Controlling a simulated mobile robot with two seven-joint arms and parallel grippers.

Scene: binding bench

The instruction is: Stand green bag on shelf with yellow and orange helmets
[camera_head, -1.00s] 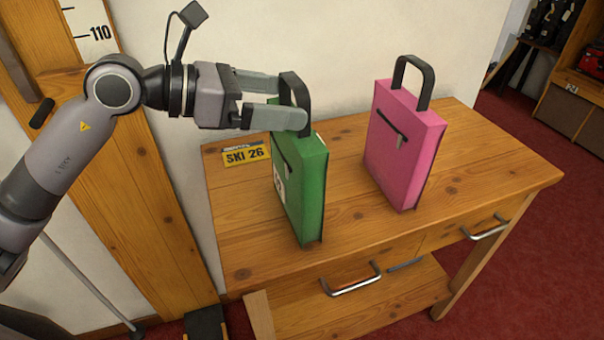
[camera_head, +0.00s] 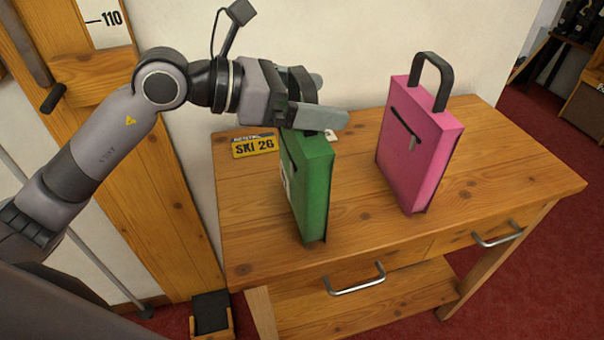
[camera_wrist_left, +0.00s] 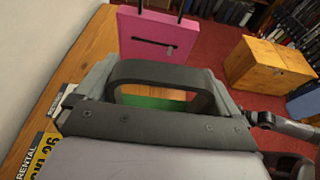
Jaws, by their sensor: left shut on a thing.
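The green bag (camera_head: 311,190) stands upright on the wooden bench, left of the pink bag. My left gripper (camera_head: 328,103) is shut on the green bag's black handle, with its fingers across the top of the bag. In the left wrist view the handle (camera_wrist_left: 165,72) arches between the fingers, with a strip of green below it. I cannot tell whether the bag's base still touches the bench. The shelf and the yellow and orange helmets do not show.
The pink bag (camera_head: 419,145) stands upright to the right on the bench (camera_head: 510,165). A yellow SKI 26 sign (camera_head: 255,145) lies behind the green bag. The bench's right end is bare. In the left wrist view, a wooden chest (camera_wrist_left: 268,68) stands on the red floor.

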